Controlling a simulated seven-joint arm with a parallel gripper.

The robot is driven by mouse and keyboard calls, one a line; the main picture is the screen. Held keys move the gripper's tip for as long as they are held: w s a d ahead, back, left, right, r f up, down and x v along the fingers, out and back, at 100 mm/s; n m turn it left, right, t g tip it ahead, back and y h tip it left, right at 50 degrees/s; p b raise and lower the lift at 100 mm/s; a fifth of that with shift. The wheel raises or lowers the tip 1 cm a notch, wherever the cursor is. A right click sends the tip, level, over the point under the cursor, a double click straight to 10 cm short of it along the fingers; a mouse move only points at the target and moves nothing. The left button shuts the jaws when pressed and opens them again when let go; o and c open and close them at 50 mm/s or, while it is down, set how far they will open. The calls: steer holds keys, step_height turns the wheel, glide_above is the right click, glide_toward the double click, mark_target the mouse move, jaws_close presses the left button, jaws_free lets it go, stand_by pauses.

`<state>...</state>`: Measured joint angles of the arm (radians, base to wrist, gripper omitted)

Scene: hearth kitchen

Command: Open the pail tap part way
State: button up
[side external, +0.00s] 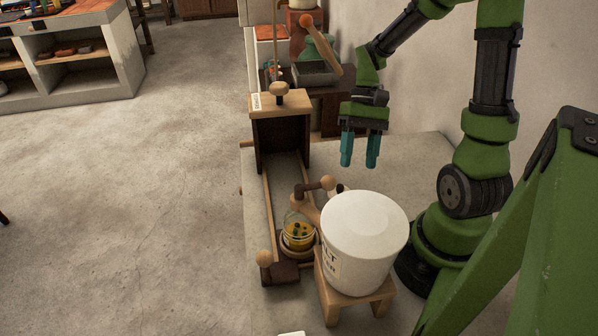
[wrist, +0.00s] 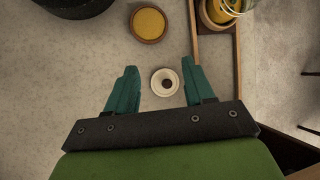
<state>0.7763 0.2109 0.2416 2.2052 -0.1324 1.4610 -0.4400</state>
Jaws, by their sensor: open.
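A white pail (side external: 363,235) stands upright on a small wooden stool (side external: 345,292) in the side view, with part of a printed label on its left side. A dark piece with a pale wooden ball-ended handle (side external: 315,188) shows behind and left of the pail; I cannot tell if it is the tap. A glass jar (side external: 298,235) with yellow contents stands left of the pail; it is partly in the wrist view (wrist: 224,10). My gripper (side external: 359,165) is open and empty, above the counter behind the pail. It also shows in the wrist view (wrist: 158,75).
A wooden-edged channel (side external: 270,222) runs along the counter to an upright wooden gate frame (side external: 281,125). In the wrist view, a white round piece with a dark centre (wrist: 166,82) appears between my fingertips, and a yellow-filled round dish (wrist: 149,24) lies above it.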

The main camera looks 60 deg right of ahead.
steer(key=f+y, duration=0.1)
steer(key=y, duration=0.2)
steer(key=n+y, duration=0.3)
steer(key=y, duration=0.6)
glide_toward(325, 178)
steer(key=shift+g, duration=0.3)
steer(key=a, duration=0.3)
steer(key=s+a, duration=0.1)
steer(key=a, duration=0.2)
steer(key=s+a+f, duration=0.1)
steer(key=a, duration=0.2)
steer(key=shift+a, duration=0.3)
steer(key=shift+w, duration=0.1)
jaws_close()
steer(key=shift+w+d+n+g+h, duration=0.15)
steer(key=shift+n+g+h, duration=0.15)
steer(key=shift+n+g, duration=0.35)
steer(key=shift+w+d+n+g+h, duration=0.15)
steer(key=shift+n+g+h, duration=0.2)
steer(key=shift+g, duration=0.45)
steer(key=shift+w+d+n+g+h, duration=0.15)
steer(key=shift+n+g+h, duration=0.1)
steer(key=shift+n+g, duration=0.4)
